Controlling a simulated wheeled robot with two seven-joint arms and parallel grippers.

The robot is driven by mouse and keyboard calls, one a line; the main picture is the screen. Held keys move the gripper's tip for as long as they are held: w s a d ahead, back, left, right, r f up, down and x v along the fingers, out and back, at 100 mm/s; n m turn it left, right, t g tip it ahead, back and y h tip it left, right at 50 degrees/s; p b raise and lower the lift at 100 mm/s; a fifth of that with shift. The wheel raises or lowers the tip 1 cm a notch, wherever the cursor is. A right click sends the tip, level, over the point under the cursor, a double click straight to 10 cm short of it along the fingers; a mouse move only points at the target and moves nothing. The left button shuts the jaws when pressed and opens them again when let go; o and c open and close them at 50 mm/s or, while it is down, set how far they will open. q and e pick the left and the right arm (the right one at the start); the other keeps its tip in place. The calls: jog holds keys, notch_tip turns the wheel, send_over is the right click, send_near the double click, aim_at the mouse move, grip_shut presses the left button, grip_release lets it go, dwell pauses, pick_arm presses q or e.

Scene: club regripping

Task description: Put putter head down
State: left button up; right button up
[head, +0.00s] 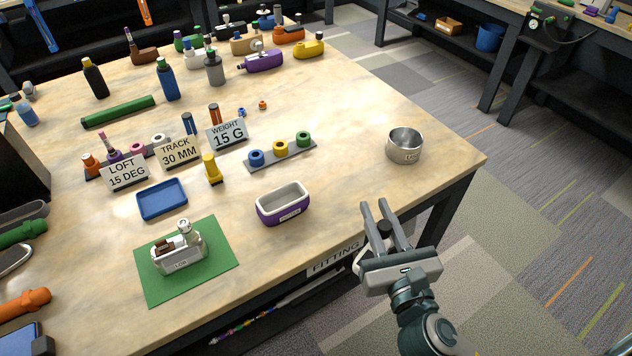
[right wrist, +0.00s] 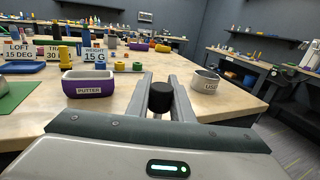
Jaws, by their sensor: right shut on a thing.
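A pale silver-white block with a small label, a brown part and a round knob on top, which looks like a putter head (head: 180,258), sits on a green mat (head: 215,243) at the table's front left. My right gripper (head: 374,206) is off the table's front edge, right of the mat and well apart from the block. Its fingers are shut on a small black cylinder (right wrist: 160,98), which shows dark between them in the head view. A purple bowl marked PUTTER (head: 284,207) stands right of the mat. My left gripper is not in view.
A metal cup (head: 404,147) stands near the right corner. A blue tray (head: 162,199), sign cards (head: 226,133) and a grey rack with coloured rings (head: 281,154) stand behind the mat. Several bottles and coloured heads fill the back. The table's right middle is clear.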

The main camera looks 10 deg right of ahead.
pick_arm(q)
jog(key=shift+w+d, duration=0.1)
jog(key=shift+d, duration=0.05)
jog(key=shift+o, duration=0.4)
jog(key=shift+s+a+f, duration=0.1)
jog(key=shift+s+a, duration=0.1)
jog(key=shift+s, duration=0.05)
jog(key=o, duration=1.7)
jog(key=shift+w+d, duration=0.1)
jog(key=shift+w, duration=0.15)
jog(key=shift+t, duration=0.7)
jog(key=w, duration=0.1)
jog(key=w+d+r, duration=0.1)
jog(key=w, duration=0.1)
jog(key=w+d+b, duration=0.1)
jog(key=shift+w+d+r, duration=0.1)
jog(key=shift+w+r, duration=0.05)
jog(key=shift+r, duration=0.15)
pick_arm(e)
jog(key=w+d+r+m+h, duration=0.2)
jog(key=w+d+r+h, duration=0.1)
jog(key=w, duration=0.3)
jog(key=w+d+r+m+g+h, duration=0.1)
jog(key=w+d+r+h, duration=0.1)
jog(key=w+d+r, duration=0.3)
jog(key=w+d, duration=0.1)
jog(key=w, duration=0.1)
jog(key=shift+w+r+m+h, duration=0.15)
jog(key=shift+w+m+h, duration=0.15)
jog(key=shift+m+h, duration=0.1)
